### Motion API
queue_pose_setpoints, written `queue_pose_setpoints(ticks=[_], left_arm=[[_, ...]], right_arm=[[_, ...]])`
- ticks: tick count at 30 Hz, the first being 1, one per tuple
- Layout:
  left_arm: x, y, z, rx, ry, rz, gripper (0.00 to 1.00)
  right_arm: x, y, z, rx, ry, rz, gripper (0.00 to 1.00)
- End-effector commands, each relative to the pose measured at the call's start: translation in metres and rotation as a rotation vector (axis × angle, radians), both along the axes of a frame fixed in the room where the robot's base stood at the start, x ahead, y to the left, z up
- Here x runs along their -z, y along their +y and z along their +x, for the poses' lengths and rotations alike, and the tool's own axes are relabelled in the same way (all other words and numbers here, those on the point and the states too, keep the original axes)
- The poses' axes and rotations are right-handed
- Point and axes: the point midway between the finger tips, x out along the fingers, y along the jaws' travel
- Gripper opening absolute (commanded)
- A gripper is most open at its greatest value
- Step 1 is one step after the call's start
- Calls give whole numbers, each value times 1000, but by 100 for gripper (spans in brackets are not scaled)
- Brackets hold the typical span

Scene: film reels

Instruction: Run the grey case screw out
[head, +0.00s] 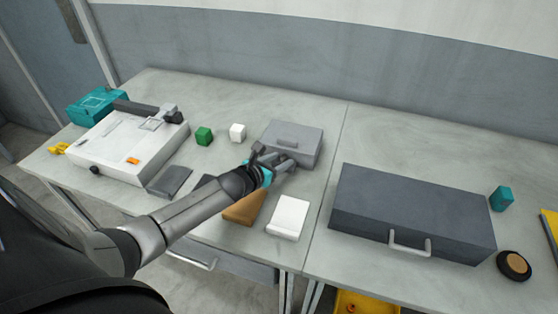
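A screw cannot be made out; the gripper covers part of the case's front. A larger dark grey case (410,205) with a light front handle lies to the right. My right gripper is not in view.
A white machine (115,150) and a teal box (95,104) stand at the left. Brown (244,207) and white (289,217) blocks lie near the front edge. The back right is clear.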

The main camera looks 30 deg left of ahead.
Motion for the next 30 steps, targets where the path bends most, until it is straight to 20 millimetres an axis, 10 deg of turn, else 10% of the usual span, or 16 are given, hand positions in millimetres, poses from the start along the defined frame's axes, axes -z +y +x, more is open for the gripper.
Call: queue_pose_setpoints(ticks=[12, 30], left_arm=[[0, 0, 0, 0, 0, -1, 1], [0, -2, -1, -25, 0, -4, 0]], right_arm=[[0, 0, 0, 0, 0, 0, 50], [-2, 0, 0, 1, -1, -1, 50]])
